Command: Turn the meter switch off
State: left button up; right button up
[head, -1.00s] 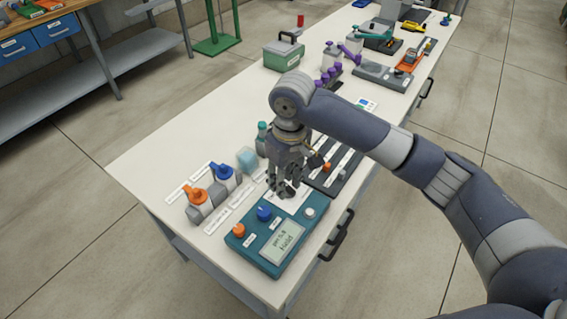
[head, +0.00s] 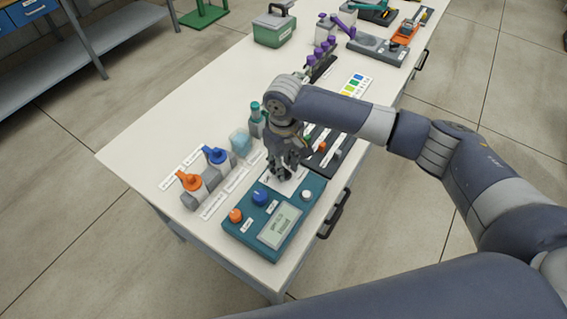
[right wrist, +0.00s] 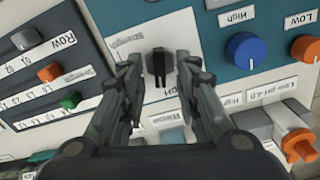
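The meter is a teal box (head: 238,232) on the near end of the bench, with orange and blue knobs, a white knob and a lit display (head: 279,228). In the right wrist view, its High knob (right wrist: 245,50) is blue and its Low knob (right wrist: 305,48) orange. A small upright black part (right wrist: 157,68), apparently the switch, stands between my right fingertips (right wrist: 158,72). My right gripper (head: 285,174) is open, low over the meter's far end; I cannot tell whether the fingers touch the black part. My left gripper is not in view.
A dark panel (head: 322,158) with small coloured knobs lies beside the meter. A clear bluish cup (head: 240,143) and a teal-capped bottle (head: 256,120) stand behind. The bench's left part is bare.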

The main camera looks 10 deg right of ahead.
jog(key=shift+f, duration=0.1)
jog(key=shift+c, duration=0.8)
jog(key=c, duration=0.4)
grip_shut()
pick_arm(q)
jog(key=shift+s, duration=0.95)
